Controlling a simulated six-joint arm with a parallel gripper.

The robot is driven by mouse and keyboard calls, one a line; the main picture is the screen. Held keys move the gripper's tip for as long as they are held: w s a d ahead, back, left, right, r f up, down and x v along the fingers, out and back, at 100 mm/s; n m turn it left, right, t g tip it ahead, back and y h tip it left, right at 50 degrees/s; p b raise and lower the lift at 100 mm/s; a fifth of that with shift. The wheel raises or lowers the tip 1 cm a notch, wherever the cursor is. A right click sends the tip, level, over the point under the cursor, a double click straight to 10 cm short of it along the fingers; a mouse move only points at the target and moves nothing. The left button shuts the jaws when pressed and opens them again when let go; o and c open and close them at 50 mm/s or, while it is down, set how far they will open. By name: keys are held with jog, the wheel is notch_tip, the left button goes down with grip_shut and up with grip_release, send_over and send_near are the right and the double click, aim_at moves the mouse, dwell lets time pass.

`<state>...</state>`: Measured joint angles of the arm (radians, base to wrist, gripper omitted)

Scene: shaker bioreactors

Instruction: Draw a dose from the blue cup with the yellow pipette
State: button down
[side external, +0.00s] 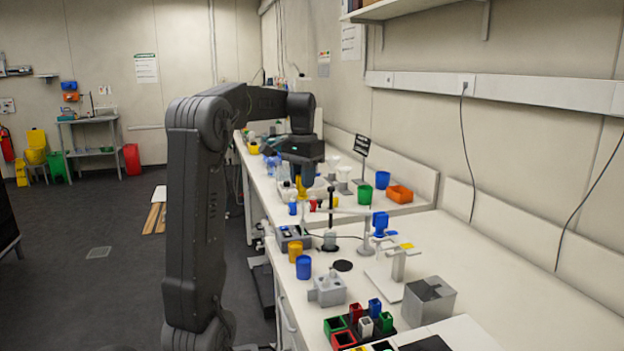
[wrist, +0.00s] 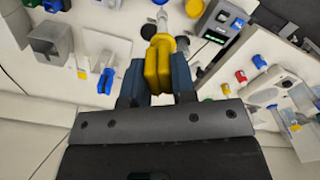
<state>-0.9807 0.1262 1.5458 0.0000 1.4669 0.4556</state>
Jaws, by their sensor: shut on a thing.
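My gripper (side external: 302,176) is shut on the yellow pipette (side external: 301,188) and holds it up over the far part of the bench. In the wrist view the pipette's yellow body (wrist: 158,66) sits between the two fingers of my gripper (wrist: 157,82), with its pale end pointing toward the top of the picture. The blue cup (side external: 304,267) stands on the near bench by its left edge, apart from the pipette. I cannot see liquid inside it.
A yellow cup (side external: 295,251) stands beside the blue cup. A grey block (side external: 327,290), a dark disc (side external: 342,265), a stand with a blue top (side external: 380,223) and a grey box (side external: 429,302) are nearby. The right side of the near bench is clear.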

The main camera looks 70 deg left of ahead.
aim_at(304, 215)
jog(key=shift+d+f, duration=0.1)
jog(key=shift+f, duration=5)
jog(key=c, duration=1.4)
grip_release()
jog(key=shift+r, duration=0.1)
jog(key=shift+r, duration=3.15)
